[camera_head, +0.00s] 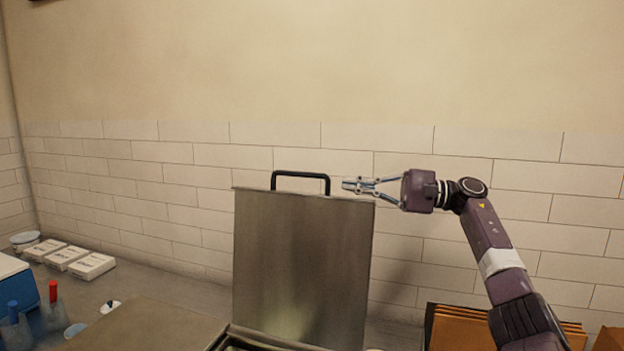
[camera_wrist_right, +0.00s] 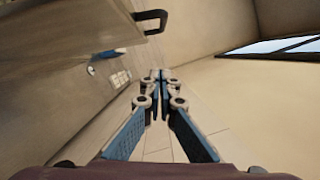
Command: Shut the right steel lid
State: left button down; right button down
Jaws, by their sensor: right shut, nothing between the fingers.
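The right steel lid (camera_head: 302,262) stands open, upright, in the middle of the head view. Its black handle (camera_head: 300,175) sticks up from the top edge. My right gripper (camera_head: 346,185) is shut and empty, at the lid's top right corner, just right of the handle. Whether it touches the lid I cannot tell. In the right wrist view the closed fingertips (camera_wrist_right: 160,74) point along the wall, with the handle (camera_wrist_right: 152,20) above them and the lid (camera_wrist_right: 50,35) at upper left. My left gripper is not in view.
A flat steel surface (camera_head: 145,328) lies left of the open lid. White boxes (camera_head: 91,265), a blue container (camera_head: 15,290) and red- and blue-topped bottles (camera_head: 53,292) stand at left. Brown folders or boards (camera_head: 455,328) stand at lower right. A tiled wall is behind.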

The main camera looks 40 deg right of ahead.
aim_at(311, 177)
jog(key=shift+w+a+r+p, duration=0.4)
jog(key=shift+w+a+p, duration=0.45)
jog(key=shift+a, duration=0.65)
jog(key=shift+w+a+r+p, duration=0.4)
jog(key=shift+w+a+p, duration=0.25)
jog(key=shift+a+p, duration=0.6)
jog(key=shift+w+a+r+p, duration=0.4)
jog(key=shift+w+a+p, duration=0.35)
jog(key=shift+a, duration=0.95)
